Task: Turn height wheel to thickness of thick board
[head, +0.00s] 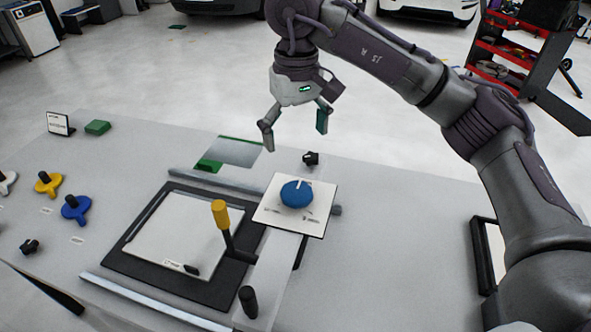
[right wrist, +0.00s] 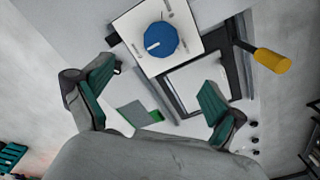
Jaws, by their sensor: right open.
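The height wheel is a blue round knob (head: 296,194) with a white pointer line, on a white square plate (head: 268,216) with small markings too small to read. It also shows in the right wrist view (right wrist: 161,39), beyond the fingers. The plate sits at the right of a black-framed press with a white board (head: 165,245) in it. My right gripper (head: 295,128) is open and empty, pointing down, above and behind the knob, apart from it. In the right wrist view, its green finger pads (right wrist: 155,95) are wide apart. My left gripper is not in view.
A yellow-handled lever (head: 220,214) stands beside the plate, with a black knob (head: 248,301) in front. Blue (head: 75,207) and yellow (head: 47,183) pieces lie at the left. A grey and green board (head: 234,151) lies behind the press. The table right of the plate is largely clear.

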